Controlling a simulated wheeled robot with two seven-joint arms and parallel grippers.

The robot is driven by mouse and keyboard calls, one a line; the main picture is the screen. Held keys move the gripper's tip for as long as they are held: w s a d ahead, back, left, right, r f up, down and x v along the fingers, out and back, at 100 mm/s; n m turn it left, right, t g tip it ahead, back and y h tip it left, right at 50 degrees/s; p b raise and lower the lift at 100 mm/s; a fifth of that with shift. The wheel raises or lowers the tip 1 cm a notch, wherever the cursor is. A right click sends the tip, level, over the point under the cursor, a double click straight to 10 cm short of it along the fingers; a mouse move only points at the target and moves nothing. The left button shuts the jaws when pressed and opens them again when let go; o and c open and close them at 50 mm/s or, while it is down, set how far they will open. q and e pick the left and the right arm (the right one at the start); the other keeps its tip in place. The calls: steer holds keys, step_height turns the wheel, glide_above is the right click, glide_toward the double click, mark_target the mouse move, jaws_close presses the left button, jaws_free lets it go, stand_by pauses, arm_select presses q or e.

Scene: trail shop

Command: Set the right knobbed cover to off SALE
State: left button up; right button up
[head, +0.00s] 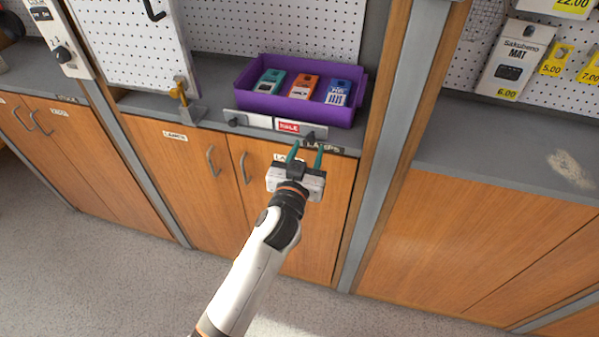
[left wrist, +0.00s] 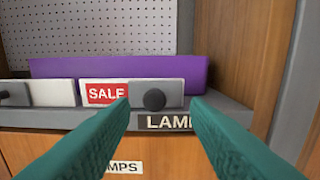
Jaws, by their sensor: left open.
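The right knobbed cover (left wrist: 172,88) is a grey panel with a dark round knob (left wrist: 154,99) on the front of the shelf. The red SALE label (left wrist: 105,93) shows uncovered just left of it, and both also appear in the head view, with the label (head: 288,127) left of the knob (head: 309,136). A left cover (left wrist: 52,92) with its own knob (left wrist: 5,95) sits further left. My left gripper (head: 306,152) is open and empty, its teal fingers pointing at the right knob, which appears between the fingertips in the wrist view. Contact is not visible. My right gripper is out of view.
A purple bin (head: 302,88) with several coloured packs stands behind the covers. A LAMPS label (left wrist: 168,122) is on the shelf edge below. A grey upright post (head: 388,130) stands to the right, and a brass-coloured hook-like fitting (head: 179,93) to the left.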

arm_select(q)
steer(key=v, duration=0.8)
steer(key=shift+s+b, duration=0.25)
steer(key=shift+b, duration=0.2)
steer(key=s+a+f+g+y, duration=0.1)
steer(key=s+a+f+g, duration=0.15)
steer(key=f, duration=0.95)
steer(key=s+a+f+g+y, duration=0.1)
steer(key=s+a+f+g, duration=0.15)
steer(key=f, duration=0.85)
steer(key=s+a+f+g+y, duration=0.1)
steer(key=s+a+f+g, duration=0.15)
steer(key=f, duration=0.95)
steer(key=s+a+f+g+y, duration=0.1)
steer(key=s+a+f+g, duration=0.45)
steer(key=s+f, duration=0.7)
steer(key=s+a+f+g, duration=0.1)
steer(key=s+a+f, duration=0.2)
steer(key=s, duration=0.4)
steer(key=s+a+f+g+y, duration=0.1)
steer(key=s+a+f, duration=0.2)
steer(key=s, duration=0.3)
steer(key=s+a+f+n+g, duration=0.1)
steer(key=s+a+f, duration=0.2)
steer(key=s+a, duration=0.2)
steer(key=s, duration=0.2)
steer(key=shift+s+a+f+y, duration=0.3)
steer(key=shift+s+f, duration=0.05)
steer(key=shift+f, duration=0.05)
